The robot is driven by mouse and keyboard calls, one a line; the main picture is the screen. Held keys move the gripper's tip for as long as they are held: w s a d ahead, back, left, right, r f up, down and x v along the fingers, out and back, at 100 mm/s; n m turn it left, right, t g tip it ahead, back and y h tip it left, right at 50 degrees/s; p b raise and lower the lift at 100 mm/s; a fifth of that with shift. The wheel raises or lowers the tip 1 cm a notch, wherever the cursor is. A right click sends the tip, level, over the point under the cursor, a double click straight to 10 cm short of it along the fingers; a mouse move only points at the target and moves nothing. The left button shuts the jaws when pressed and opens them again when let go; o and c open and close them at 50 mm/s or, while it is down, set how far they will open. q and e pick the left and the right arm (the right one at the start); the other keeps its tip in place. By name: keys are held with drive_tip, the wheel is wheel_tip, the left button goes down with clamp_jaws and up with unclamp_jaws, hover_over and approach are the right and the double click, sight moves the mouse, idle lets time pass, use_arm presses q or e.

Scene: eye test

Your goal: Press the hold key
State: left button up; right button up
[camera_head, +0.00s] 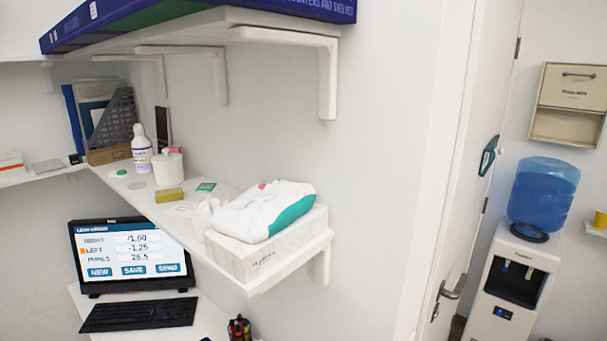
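No key marked hold can be made out in the camera_head view. A laptop-like screen (130,251) at the lower left shows rows reading RIGHT, LEFT and PUPILS with numbers. Below these are keys NEW (100,272), SAVE (133,270) and SEND (167,267). An orange mark is beside the LEFT row. A black keyboard (140,314) lies in front of the screen. Neither of my grippers is in view.
A white shelf (130,188) over the desk holds a tissue box (270,257) with a wipes pack (265,209), bottles and a file holder (112,118). A pen cup (239,329) stands at the desk's right. A door (455,170) and water dispenser (515,275) are at right.

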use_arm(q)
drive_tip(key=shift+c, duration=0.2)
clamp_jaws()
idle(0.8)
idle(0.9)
